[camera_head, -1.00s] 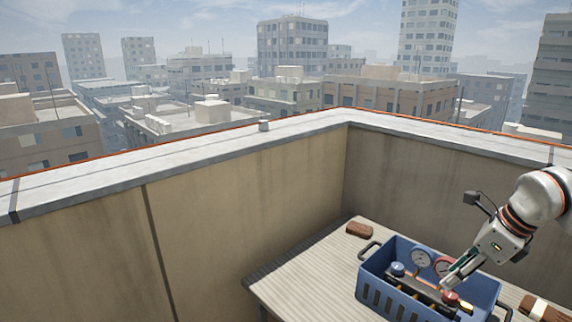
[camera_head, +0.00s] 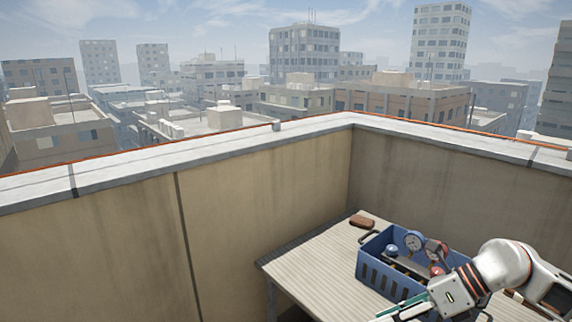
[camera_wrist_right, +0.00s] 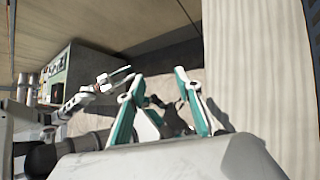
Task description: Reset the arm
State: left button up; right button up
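My right arm comes in at the lower right of the head view, over the front of the table. Its gripper (camera_head: 398,309) is at the bottom edge, in front of the blue crate, partly cut off. In the right wrist view, the two teal fingers of this gripper (camera_wrist_right: 160,76) stand apart with nothing between them. What seems to be my left gripper (camera_wrist_right: 116,78) shows small at the left of the wrist view; its finger opening is unclear. It is not in the head view.
The blue crate (camera_head: 371,271) stands on the slatted table (camera_head: 318,268), holding gauges (camera_head: 413,241) and other tools. A brown block (camera_head: 362,221) lies behind it. The table's left part is clear. A parapet wall (camera_head: 265,187) encloses the corner.

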jog(key=s+a+r+m+t+y, duration=0.1)
jog(key=a+m+t+y, duration=0.25)
jog(key=a+m, duration=0.2)
jog(key=s+a+r+m+t+y, duration=0.2)
jog(key=a+m+y, duration=0.3)
jog(key=a, duration=0.2)
jog(key=s+d+f+m+t+h+p, duration=0.1)
jog(key=d+f+m+t+h, duration=0.3)
jog(key=f+m+h, duration=0.5)
jog(key=s+d+f+m+t+h+p, duration=0.15)
jog(key=d+f+m+t, duration=0.4)
jog(key=m, duration=0.75)
jog(key=s+d+f+m+g+h, duration=0.2)
jog(key=s+f+m+g+h, duration=0.3)
jog(key=s+f, duration=0.7)
notch_tip(320, 180, down, 4)
jog(key=shift+s+f+m+g, duration=0.2)
jog(key=shift+s+m+g, duration=0.3)
jog(key=shift+m, duration=0.75)
jog(key=shift+w, duration=0.1)
